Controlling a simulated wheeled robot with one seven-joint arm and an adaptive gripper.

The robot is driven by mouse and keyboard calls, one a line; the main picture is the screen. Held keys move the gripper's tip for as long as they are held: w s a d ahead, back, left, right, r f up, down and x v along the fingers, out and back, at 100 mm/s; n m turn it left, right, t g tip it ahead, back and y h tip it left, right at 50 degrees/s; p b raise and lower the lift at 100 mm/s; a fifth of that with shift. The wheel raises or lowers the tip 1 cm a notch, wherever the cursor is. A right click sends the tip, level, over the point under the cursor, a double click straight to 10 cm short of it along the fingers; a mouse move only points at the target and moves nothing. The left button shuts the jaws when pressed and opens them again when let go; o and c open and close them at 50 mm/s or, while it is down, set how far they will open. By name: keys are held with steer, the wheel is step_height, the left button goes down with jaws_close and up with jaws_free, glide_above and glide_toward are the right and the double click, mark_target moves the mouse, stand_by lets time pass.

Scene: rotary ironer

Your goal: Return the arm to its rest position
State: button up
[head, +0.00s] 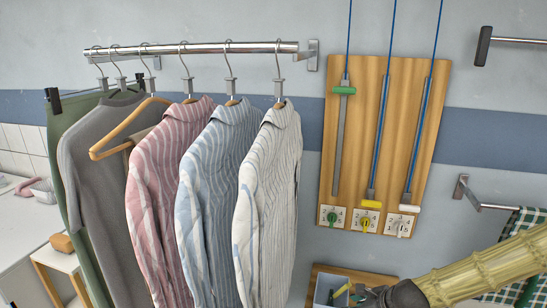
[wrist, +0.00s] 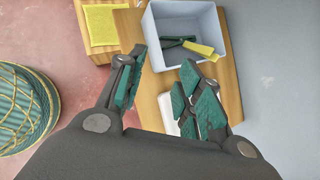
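My gripper (head: 372,297) is at the bottom of the head view, at the end of my arm with its straw-coloured sleeve. In the wrist view my gripper (wrist: 163,78) has its two green-padded fingers apart, with nothing held between them. Past the fingertips is a pale blue-grey bin (wrist: 158,38) with a yellow piece and dark green pieces in it. The bin also shows in the head view (head: 322,292), just left of the gripper. The fingers partly hide a white item below the bin.
The bin stands on a wooden surface (wrist: 228,85) by the wall. A woven basket (wrist: 40,95) is at left. Shirts hang from a rail (head: 200,48). A wooden board (head: 360,150) with corded sliders is above the gripper. Wall bar (head: 490,206) and green checked cloth (head: 525,228) are at right.

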steer(key=s+a+f+n+g+h+b, duration=0.2)
steer(key=s+a+f+n+g, duration=0.15)
steer(key=s+f+n, duration=1.05)
steer(key=s+f+n+g, duration=0.1)
steer(key=s+f+n, duration=0.2)
steer(key=s, duration=0.4)
steer(key=s+d+f+n+g+h+b, duration=0.1)
steer(key=s+f+n, duration=0.3)
steer(key=s, duration=0.3)
steer(key=s+f+n+g+h+b, duration=0.1)
steer(key=s+f+n, duration=0.3)
steer(key=s, duration=0.3)
steer(key=shift+d+n, duration=0.15)
steer(key=shift+n, duration=0.35)
steer(key=shift+d, duration=0.1)
